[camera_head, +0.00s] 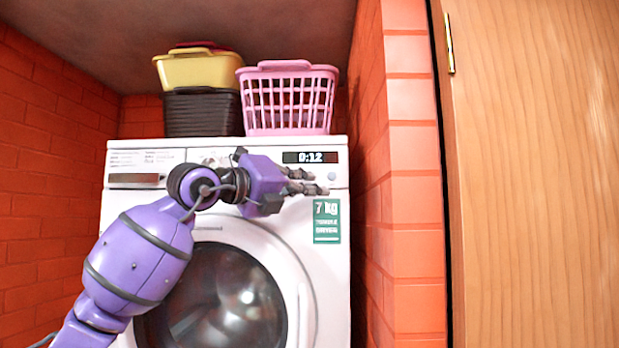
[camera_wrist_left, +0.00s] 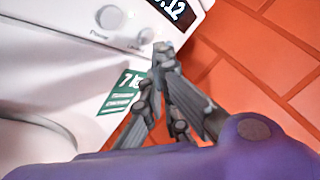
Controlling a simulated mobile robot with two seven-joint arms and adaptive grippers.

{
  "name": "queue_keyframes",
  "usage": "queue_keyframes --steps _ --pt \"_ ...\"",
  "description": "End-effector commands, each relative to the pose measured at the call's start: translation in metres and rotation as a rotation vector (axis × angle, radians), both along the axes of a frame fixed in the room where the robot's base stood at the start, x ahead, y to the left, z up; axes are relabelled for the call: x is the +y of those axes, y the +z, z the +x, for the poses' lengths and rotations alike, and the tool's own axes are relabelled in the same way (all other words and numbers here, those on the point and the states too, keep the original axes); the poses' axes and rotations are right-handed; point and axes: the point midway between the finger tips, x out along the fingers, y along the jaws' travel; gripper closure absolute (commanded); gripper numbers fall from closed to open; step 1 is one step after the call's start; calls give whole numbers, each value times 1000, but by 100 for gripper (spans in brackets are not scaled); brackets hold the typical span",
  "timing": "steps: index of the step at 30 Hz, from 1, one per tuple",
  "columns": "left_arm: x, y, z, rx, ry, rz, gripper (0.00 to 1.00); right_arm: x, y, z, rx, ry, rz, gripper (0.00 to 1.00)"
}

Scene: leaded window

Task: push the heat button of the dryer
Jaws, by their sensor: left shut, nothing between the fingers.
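The white dryer (camera_head: 225,228) stands in a brick alcove, with its round dark door below the control panel. A display (camera_head: 310,157) on the panel reads 0:12. In the left wrist view, two round buttons sit below the display: one labelled Power (camera_wrist_left: 110,17) and another (camera_wrist_left: 146,37) whose label is too blurred to read. A small round button (camera_head: 332,177) also shows in the head view, just right of my left fingertips. My left gripper (camera_head: 322,182) is shut and empty in front of the panel. Whether it touches the panel I cannot tell. My right gripper is out of view.
A pink basket (camera_head: 290,97), a dark basket (camera_head: 203,112) and a yellow basket (camera_head: 190,71) are on top of the dryer. A brick wall edge (camera_head: 412,200) stands close on the right, with a wooden door (camera_head: 540,180) beyond it.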

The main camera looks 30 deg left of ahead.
Motion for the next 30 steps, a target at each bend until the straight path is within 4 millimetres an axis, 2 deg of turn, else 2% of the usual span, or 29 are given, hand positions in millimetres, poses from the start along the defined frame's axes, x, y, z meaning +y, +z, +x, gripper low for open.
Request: queue_keyframes --steps 7,22,30 --pt "-2 0 -3 0 0 1 100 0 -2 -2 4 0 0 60" --pt "-27 -2 -43 2 1 2 100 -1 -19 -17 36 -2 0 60" --pt "-31 0 -51 1 1 -1 100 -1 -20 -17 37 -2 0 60"
